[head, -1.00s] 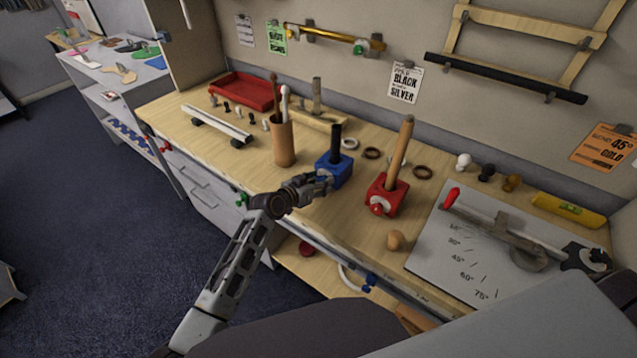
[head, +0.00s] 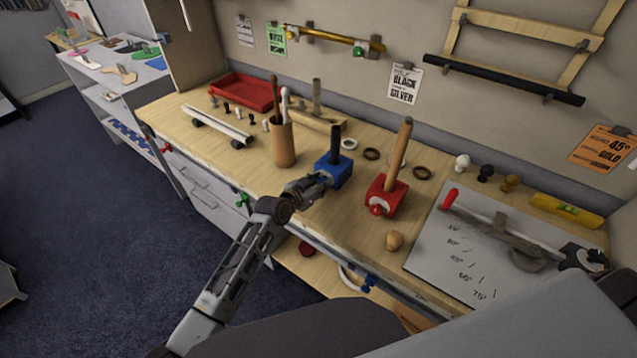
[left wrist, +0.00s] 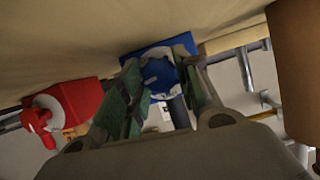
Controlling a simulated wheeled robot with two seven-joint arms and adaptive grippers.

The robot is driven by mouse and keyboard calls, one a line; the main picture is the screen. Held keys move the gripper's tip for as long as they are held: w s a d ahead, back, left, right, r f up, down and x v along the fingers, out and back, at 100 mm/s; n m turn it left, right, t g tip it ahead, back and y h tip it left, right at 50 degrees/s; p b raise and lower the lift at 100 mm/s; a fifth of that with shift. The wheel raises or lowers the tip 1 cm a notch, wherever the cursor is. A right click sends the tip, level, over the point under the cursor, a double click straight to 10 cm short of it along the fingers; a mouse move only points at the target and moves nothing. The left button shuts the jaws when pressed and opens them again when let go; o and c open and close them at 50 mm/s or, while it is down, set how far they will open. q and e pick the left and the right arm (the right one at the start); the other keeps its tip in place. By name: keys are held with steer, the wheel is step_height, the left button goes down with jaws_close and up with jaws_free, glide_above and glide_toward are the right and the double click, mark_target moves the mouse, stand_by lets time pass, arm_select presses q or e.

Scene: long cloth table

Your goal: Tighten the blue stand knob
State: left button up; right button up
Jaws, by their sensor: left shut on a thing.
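The blue stand (head: 336,171) is a blue block on the workbench with a dark upright post (head: 336,143). My left gripper (head: 325,182) is at its front left face. In the left wrist view, the two fingers lie on either side of the round blue knob (left wrist: 158,75), shut on it in front of the blue block (left wrist: 183,42). The fingers hide part of the knob. In the head view the gripper covers the knob. My right gripper is in neither view.
A red stand (head: 385,196) with a wooden post stands right of the blue one. A brown cup (head: 283,145) with tools stands to the left. Bare benchtop lies between the stands.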

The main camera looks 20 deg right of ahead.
arm_select(q)
steer(key=shift+m+t+y+p, duration=0.4)
steer(key=shift+m+t+p, duration=0.25)
steer(key=shift+m, duration=0.35)
steer(key=shift+d, duration=0.1)
steer(key=o, duration=1)
steer(key=shift+o, duration=0.2)
steer(key=shift+s, duration=0.1)
